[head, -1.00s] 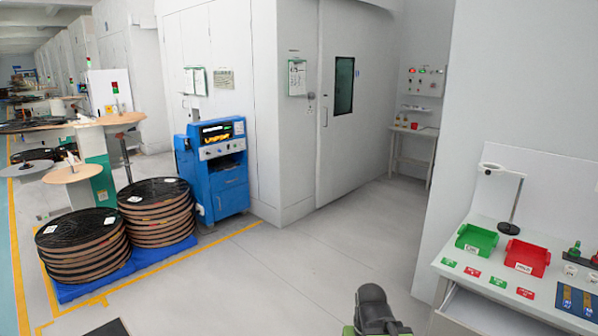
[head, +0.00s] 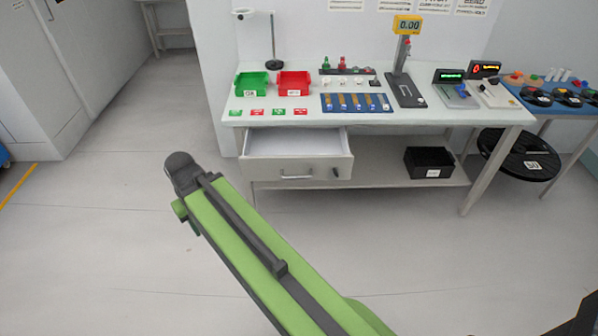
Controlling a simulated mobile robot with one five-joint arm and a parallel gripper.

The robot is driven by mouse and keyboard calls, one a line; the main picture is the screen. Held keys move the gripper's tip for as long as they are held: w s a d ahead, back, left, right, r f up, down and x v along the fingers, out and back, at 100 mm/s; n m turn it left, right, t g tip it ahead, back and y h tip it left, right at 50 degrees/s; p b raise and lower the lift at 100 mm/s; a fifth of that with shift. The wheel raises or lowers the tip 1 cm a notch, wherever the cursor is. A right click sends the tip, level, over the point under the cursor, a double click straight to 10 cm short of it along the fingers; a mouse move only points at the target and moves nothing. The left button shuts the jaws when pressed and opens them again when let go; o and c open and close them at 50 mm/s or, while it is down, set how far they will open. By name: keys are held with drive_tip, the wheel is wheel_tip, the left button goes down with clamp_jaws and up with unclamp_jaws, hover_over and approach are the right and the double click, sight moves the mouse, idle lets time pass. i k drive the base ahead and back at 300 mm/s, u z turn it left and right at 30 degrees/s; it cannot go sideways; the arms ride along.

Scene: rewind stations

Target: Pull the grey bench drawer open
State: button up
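The grey bench drawer (head: 262,172) is under the left part of the white workbench (head: 395,116). It stands pulled out, with its pale inside showing behind the front panel. A bar handle is on the front and a small dark keyhole or key sits to its right. The drawer looks empty where I can see in. My green arm link (head: 270,250) crosses the lower middle of the head view, its dark rounded end left of and below the drawer in the picture. My gripper's fingers do not show.
On the bench are a green bin (head: 251,86), a red bin (head: 293,84), a blue mat (head: 357,103) and a scale (head: 404,85). A black bin (head: 429,162) sits on the lower shelf. A black round stool-like disc (head: 519,155) stands at right. Floor in front is clear.

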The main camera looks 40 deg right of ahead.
sight(269, 154)
drive_tip(key=u, duration=0.2)
drive_tip(key=i, duration=0.85)
drive_tip(key=z, duration=0.35)
drive_tip(key=k, duration=0.55)
drive_tip(key=u, duration=0.1)
